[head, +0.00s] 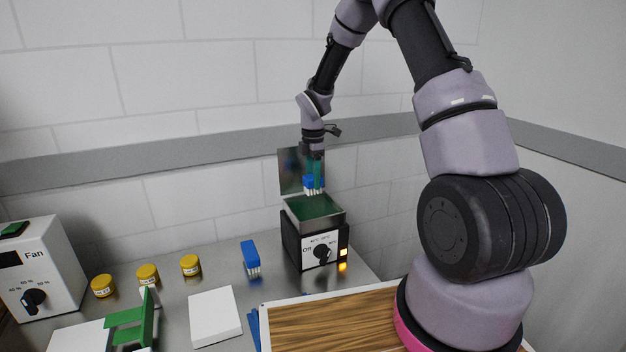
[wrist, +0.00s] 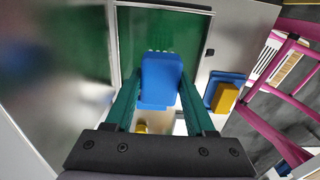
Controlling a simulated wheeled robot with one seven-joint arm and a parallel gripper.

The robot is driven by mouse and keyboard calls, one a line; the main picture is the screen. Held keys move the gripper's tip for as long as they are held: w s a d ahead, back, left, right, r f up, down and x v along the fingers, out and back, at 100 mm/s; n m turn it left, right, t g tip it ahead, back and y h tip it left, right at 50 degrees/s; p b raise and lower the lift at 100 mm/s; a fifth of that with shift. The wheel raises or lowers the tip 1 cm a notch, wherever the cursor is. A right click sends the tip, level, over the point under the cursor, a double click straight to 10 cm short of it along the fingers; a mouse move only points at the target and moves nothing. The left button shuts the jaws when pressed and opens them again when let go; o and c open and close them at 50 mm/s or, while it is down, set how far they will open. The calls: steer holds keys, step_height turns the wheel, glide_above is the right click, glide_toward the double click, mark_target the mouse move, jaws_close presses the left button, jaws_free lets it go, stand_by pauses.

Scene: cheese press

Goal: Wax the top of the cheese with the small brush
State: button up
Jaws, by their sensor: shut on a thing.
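My gripper (head: 313,176) is shut on a small blue brush (head: 314,184), its white bristles pointing down. In the wrist view the brush (wrist: 161,82) sits between the two green fingers. It hangs over an open box heater (head: 318,242) holding green wax (head: 314,207); the bristles look just above the wax, apart from it. A second blue brush (head: 250,256) with white bristles stands on the table left of the box. I cannot clearly make out the cheese; a yellow block (wrist: 226,98) with blue beside it shows in the wrist view.
The box's raised lid (head: 291,172) stands behind the brush. Several yellow jars (head: 148,275) stand at the left near a fan control box (head: 45,268). A white slab (head: 215,317) and a wooden board (head: 330,322) lie in front. The table between the jars and second brush is clear.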

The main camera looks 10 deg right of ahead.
mark_target(313, 192)
steer(key=shift+f, duration=2.6)
steer(key=shift+s+f, duration=0.1)
steer(key=shift+f, duration=0.45)
steer(key=shift+r, duration=3.55)
steer(key=shift+d, duration=0.1)
